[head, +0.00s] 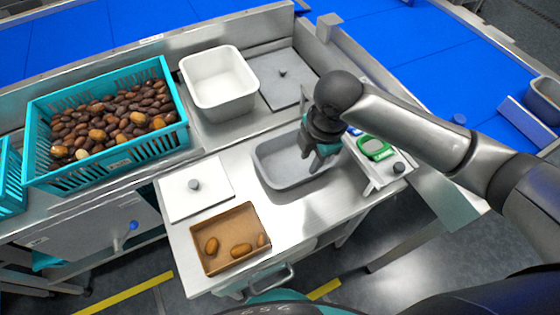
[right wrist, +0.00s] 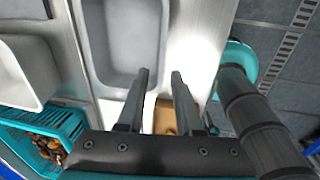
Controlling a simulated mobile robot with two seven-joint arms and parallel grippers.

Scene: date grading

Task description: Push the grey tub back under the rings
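The grey tub (head: 268,172) is an empty, shallow, rounded rectangular tub on the steel worktop, in the middle of the head view. It also shows at the top of the right wrist view (right wrist: 122,40). My right gripper (head: 312,160) points down at the tub's right part and covers some of its rim. In the right wrist view its two fingers (right wrist: 161,80) are apart with nothing between them. I cannot tell whether a finger touches the tub wall. I cannot make out any rings. My left gripper is not in view.
A brown tray (head: 226,225) with a few dates stands at the front. A white plate with a knob (head: 180,205) lies left. A white tub (head: 218,105) and a teal crate of dates (head: 125,152) stand behind. A green device (head: 376,149) sits on a stand close right of my gripper.

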